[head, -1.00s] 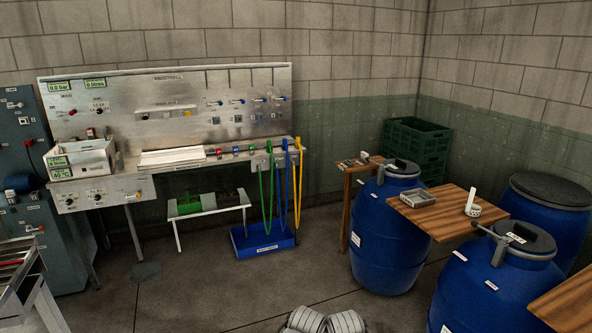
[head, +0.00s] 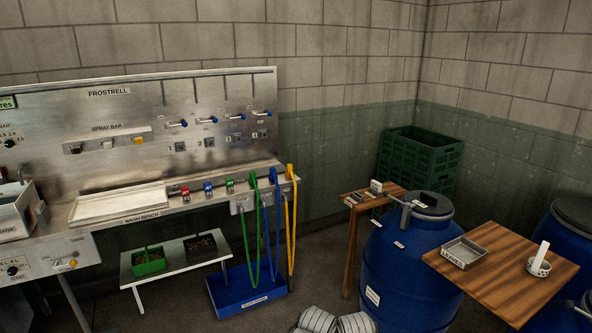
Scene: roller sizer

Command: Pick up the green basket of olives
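A small green basket (head: 149,262) with brownish contents, which look like olives, stands upright on the left part of a low white table (head: 136,280). A dark, nearly black basket (head: 199,247) with similar contents stands beside it on the right. The low table is in front of and partly beneath the wash bench. Neither of my grippers shows in the head view. Only pale grey rounded parts, apparently mine, show at the bottom middle, well away from the green basket.
The steel wash bench (head: 120,217) overhangs behind the low table. A blue tray (head: 247,302) with hanging green, blue and yellow hoses is just right of it. Blue barrels (head: 400,270), wooden tables and stacked green crates (head: 415,160) fill the right. Some floor in front is clear.

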